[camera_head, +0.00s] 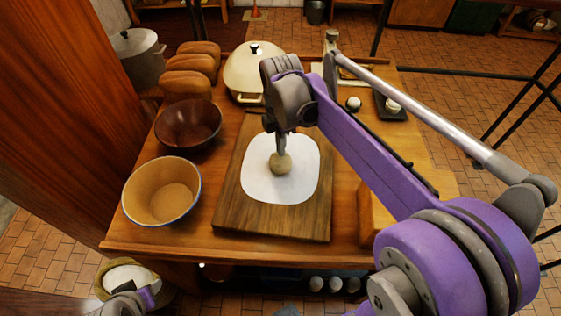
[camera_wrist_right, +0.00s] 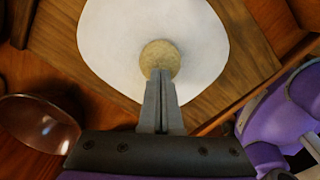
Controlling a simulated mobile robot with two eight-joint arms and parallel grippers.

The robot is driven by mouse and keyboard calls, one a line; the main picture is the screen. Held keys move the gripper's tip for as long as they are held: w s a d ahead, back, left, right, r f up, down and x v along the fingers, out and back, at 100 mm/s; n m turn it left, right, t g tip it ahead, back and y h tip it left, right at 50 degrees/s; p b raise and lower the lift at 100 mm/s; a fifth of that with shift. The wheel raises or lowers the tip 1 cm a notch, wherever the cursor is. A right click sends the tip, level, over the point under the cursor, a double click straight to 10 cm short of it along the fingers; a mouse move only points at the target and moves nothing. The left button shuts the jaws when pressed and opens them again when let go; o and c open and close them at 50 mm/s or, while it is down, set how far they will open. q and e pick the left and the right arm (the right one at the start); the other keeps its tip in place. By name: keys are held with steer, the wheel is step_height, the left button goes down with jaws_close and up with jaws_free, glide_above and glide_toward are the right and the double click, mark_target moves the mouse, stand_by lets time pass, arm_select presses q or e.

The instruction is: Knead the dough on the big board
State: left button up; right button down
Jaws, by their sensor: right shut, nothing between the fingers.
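The dough (camera_head: 281,165) is a small beige ball on a white sheet (camera_head: 257,186), which lies on the big wooden board (camera_head: 270,220). My right gripper (camera_head: 281,151) points down over the ball from above. In the right wrist view its fingers (camera_wrist_right: 160,78) are closed together, with nothing between them. Their tips overlap the near edge of the dough (camera_wrist_right: 160,55); whether they press on it I cannot tell. The white sheet (camera_wrist_right: 105,45) is flat around the ball. Part of my left arm shows at the bottom left, but its fingers do not.
A dark bowl (camera_head: 188,125) and a tan bowl (camera_head: 162,190) stand left of the board. Loaves (camera_head: 187,84) and a cream lidded pot (camera_head: 253,72) are behind. A small dark tray (camera_head: 391,110) sits at the back right. A wooden block (camera_head: 375,215) is right of the board.

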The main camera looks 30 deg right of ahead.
steer(key=shift+f, duration=0.4)
steer(key=shift+f, duration=0.15)
stand_by(0.5)
steer(key=shift+r+p, duration=0.3)
steer(key=shift+r, duration=0.5)
steer(key=shift+f, duration=0.3)
steer(key=shift+f+b, duration=0.35)
steer(key=shift+b, duration=0.05)
steer(key=shift+f, duration=0.15)
stand_by(0.6)
